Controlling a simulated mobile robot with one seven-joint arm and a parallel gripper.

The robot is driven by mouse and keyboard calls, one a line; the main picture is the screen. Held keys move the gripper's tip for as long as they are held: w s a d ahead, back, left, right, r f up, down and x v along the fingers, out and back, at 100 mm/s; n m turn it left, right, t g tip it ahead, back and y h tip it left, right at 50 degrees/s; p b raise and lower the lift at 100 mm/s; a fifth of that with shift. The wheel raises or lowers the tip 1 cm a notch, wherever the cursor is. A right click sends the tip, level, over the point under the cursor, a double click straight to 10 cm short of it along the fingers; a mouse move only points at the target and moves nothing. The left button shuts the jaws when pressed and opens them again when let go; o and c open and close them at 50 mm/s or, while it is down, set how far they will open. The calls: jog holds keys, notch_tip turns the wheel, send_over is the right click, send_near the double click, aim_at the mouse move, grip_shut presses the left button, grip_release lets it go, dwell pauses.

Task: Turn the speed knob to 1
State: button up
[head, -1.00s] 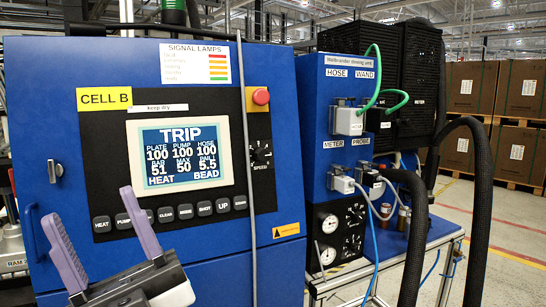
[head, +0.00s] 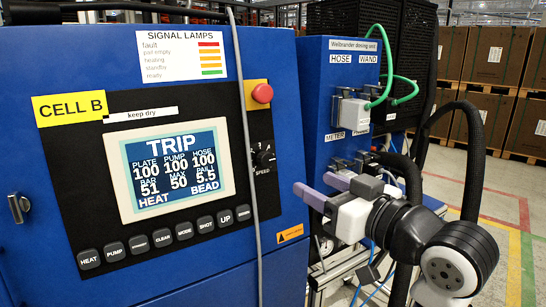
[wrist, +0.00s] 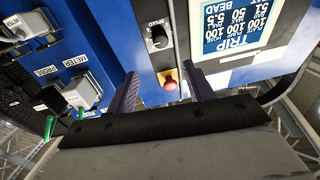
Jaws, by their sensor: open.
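The speed knob (head: 264,158) is a small black knob on the right edge of the black panel, above the word SPEED. It also shows in the wrist view (wrist: 158,38), beyond my fingertips. Its setting is too small to read. My gripper (head: 314,188) is open and empty, to the right of and below the knob in the head view, near the cabinet's right edge. In the wrist view my two fingers (wrist: 162,76) stand apart, with the red button between them in the picture. Nothing touches the knob.
A grey cable (head: 245,150) hangs just left of the knob. The red button (head: 262,93) sits above it on a yellow plate. The display (head: 167,168) reads TRIP. A blue dosing unit (head: 318,100) with plugs and hoses stands to the right.

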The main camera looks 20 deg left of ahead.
aim_at(269, 161)
jog(key=p+x, duration=0.3)
jog(key=x, duration=1)
jog(key=shift+a, duration=0.25)
jog(key=c, duration=1)
